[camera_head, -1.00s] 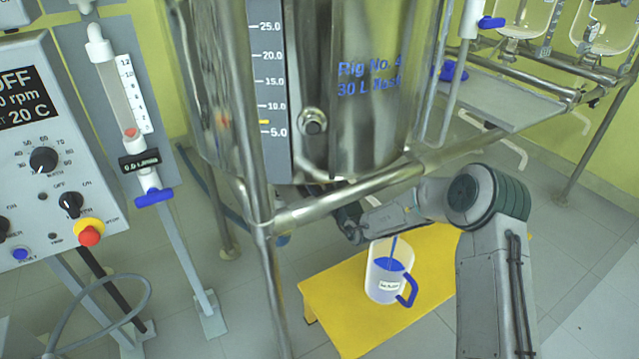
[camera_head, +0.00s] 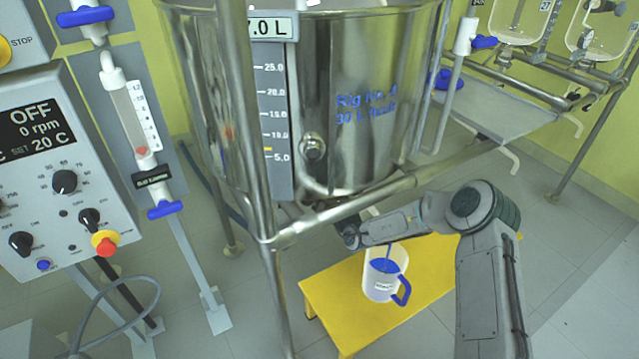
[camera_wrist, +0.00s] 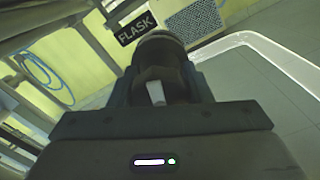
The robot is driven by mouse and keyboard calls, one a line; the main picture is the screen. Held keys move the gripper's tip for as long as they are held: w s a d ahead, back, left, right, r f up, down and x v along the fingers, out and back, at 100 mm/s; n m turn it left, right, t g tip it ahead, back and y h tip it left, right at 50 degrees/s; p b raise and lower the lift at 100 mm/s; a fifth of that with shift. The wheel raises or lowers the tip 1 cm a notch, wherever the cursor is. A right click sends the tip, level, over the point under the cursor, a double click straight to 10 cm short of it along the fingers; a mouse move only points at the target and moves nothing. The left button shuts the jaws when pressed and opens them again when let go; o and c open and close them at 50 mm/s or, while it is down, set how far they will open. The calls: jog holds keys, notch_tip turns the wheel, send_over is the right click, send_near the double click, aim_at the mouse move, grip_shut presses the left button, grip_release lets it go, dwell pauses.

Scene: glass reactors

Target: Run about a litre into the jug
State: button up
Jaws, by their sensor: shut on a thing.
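The jug (camera_head: 379,284) is a clear-white pitcher with a blue handle and a small label. It stands upright on a yellow step stool under the steel vessel (camera_head: 345,110). My gripper (camera_head: 350,236) is under the vessel, up and left of the jug, partly hidden by my arm. In the wrist view my gripper (camera_wrist: 158,85) is shut with a small pale piece between its fingers. This seems to be the drain valve handle, mostly hidden. The jug's fill mark is unreadable.
The vessel's readout (camera_head: 269,27) is partly cut off and ends in "7.0 L". A control panel (camera_head: 60,170) and a flowmeter (camera_head: 140,120) stand at left. Frame rails cross in front of the vessel. The yellow stool (camera_head: 340,315) has bare room around the jug.

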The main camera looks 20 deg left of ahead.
jog(key=m+p, duration=0.3)
jog(key=m, duration=0.3)
jog(key=m+p, duration=0.4)
jog(key=m, duration=0.3)
jog(key=shift+f+m, duration=0.2)
jog(key=shift+m, duration=0.1)
dwell(0.4)
jog(key=o, duration=1)
jog(key=p+v, duration=0.2)
jog(key=v, duration=1.2)
jog(key=shift+w, duration=0.1)
